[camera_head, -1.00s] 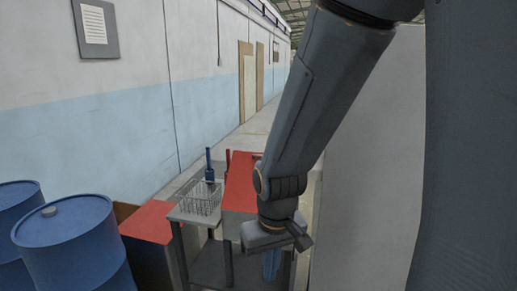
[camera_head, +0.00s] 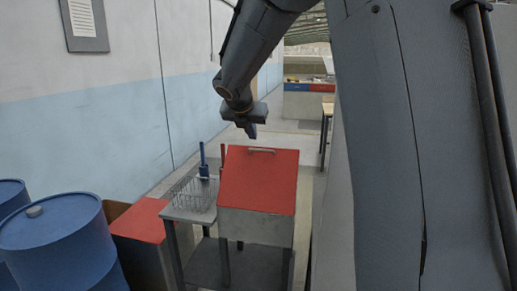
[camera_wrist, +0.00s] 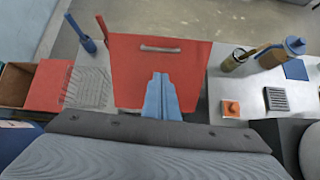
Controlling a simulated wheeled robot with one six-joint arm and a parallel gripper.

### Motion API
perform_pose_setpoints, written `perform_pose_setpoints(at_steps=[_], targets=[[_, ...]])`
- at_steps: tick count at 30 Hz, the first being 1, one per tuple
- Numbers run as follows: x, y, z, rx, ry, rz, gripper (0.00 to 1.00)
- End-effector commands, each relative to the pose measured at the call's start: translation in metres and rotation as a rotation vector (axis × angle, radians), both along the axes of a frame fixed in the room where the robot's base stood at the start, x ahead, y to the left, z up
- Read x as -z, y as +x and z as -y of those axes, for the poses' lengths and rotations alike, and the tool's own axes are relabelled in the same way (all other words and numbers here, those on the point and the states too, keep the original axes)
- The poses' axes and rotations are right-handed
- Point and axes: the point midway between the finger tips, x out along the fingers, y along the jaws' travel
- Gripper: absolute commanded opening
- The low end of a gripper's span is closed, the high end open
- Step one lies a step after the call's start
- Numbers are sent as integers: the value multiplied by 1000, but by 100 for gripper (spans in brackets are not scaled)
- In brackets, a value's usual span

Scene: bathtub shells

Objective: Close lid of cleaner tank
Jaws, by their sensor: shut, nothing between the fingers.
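The cleaner tank (camera_head: 255,228) is a grey box with a red lid (camera_head: 258,185) on top, in the middle of the head view. The lid's broad face and its metal handle (camera_head: 261,151), near the far edge, are visible. In the wrist view my blue fingers (camera_wrist: 162,90) are together and empty, seen over the near part of the red lid (camera_wrist: 140,65). The handle (camera_wrist: 160,48) lies beyond them.
Left of the tank is a wire basket (camera_head: 195,193) on a grey stand, with a blue-handled brush (camera_head: 203,163). Blue barrels (camera_head: 60,245) and a red-topped box (camera_head: 145,220) stand farther left. The wrist view shows a bench (camera_wrist: 232,85) holding a jug (camera_wrist: 295,46) on the right.

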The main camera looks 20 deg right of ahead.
Motion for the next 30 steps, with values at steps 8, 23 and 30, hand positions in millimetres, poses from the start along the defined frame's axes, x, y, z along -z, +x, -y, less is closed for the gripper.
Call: perform_pose_setpoints(at_steps=[8, 23, 30], targets=[[11, 18, 11, -34, -39, -12, 0], [73, 71, 49, -33, -36, -9, 0], [85, 87, 59, -33, -37, -9, 0]])
